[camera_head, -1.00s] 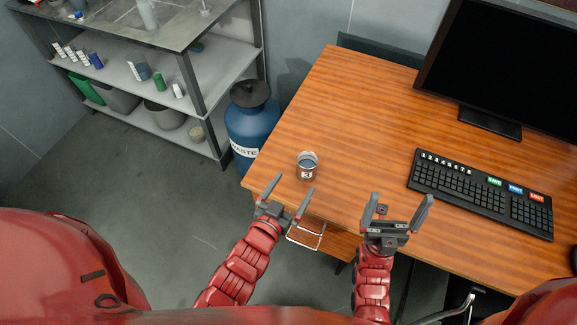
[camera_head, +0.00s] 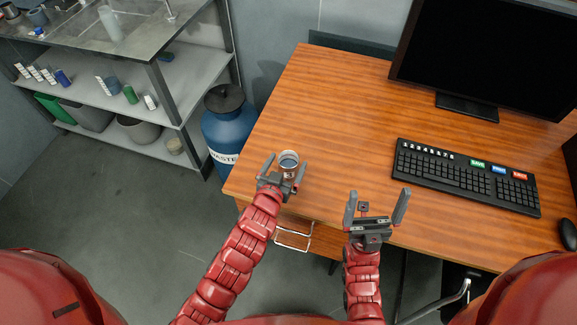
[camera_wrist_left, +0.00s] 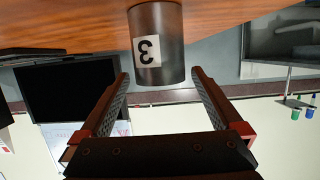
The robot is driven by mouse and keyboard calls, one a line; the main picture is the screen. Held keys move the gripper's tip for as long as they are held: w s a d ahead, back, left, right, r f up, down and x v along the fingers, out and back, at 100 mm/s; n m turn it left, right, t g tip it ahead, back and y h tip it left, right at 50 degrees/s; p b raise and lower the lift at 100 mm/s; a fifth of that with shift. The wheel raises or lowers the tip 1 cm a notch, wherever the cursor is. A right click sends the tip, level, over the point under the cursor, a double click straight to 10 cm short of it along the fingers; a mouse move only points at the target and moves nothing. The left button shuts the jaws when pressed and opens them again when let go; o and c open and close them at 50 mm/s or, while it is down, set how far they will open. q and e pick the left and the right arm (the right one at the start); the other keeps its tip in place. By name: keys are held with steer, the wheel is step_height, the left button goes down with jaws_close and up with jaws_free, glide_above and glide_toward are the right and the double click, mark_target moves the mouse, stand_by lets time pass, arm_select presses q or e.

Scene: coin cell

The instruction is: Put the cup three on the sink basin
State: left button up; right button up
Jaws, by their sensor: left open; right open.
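The metal cup labelled 3 (camera_head: 289,160) stands upright near the front left corner of the wooden desk. My left gripper (camera_head: 284,165) is open, with its fingers pointing at the cup and one on either side of it. The left wrist view appears upside down; there the cup (camera_wrist_left: 158,45) shows its white label, just beyond and between the open fingertips (camera_wrist_left: 160,80). My right gripper (camera_head: 377,208) is open and empty over the desk's front edge.
A blue waste drum (camera_head: 232,130) stands between the desk (camera_head: 330,110) and the shelving under the counter. A keyboard (camera_head: 465,175) and monitor (camera_head: 480,55) occupy the right of the desk. The desk's middle is clear.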

mark_target(291, 154)
arm_select(q)
steer(key=shift+w+d, duration=0.15)
steer(key=shift+w, duration=0.3)
steer(key=p+x, duration=0.1)
steer(key=x, duration=0.2)
steer(key=shift+w, duration=0.15)
steer(key=shift+w+d+f, duration=0.15)
steer(key=shift+w+f, duration=0.1)
steer(key=shift+w, duration=0.15)
steer(key=shift+c, duration=0.3)
jaws_close()
